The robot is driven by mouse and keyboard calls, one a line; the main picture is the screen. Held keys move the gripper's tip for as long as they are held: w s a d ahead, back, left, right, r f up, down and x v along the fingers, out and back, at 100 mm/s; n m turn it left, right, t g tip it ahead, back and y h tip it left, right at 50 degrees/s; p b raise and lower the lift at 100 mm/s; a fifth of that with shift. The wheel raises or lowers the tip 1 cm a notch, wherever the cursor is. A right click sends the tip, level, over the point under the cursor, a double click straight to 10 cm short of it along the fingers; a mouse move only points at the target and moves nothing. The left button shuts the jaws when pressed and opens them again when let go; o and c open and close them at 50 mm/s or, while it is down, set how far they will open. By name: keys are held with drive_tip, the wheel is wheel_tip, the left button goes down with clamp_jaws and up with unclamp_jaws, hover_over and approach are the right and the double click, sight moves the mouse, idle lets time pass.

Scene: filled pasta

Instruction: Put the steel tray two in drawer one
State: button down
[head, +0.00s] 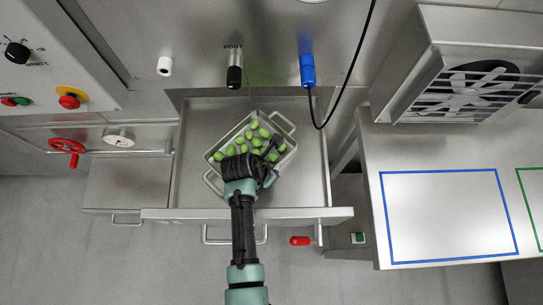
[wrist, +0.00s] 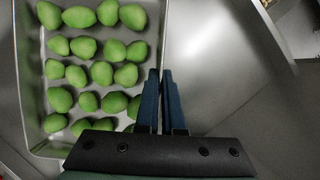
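The steel tray (head: 217,172) holds many green filled pasta pieces and sits at an angle inside the outline of the open drawer (head: 310,185). I cannot tell whether it rests on the drawer floor or hangs just above it. In the wrist view the tray (wrist: 34,95) fills the left side. My gripper (head: 274,145) is over the tray's right side. In the wrist view its blue fingers (wrist: 160,75) are close together, one on each side of the tray's right wall, shut on it. My arm hides part of the drawer front.
A counter with a blue outlined area (head: 445,215) and a fan unit (head: 470,90) stand at the right. A black cable (head: 350,70) hangs from a blue plug (head: 307,70). A red handwheel (head: 66,146) and a closed lower unit (head: 128,185) are at the left.

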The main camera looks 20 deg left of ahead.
drive_tip(key=shift+f, duration=0.1)
drive_tip(key=c, duration=1)
unclamp_jaws()
drive_tip(key=shift+c, duration=0.2)
drive_tip(key=p+v, duration=0.1)
drive_tip(key=v, duration=1.1)
drive_tip(key=shift+r, duration=0.2)
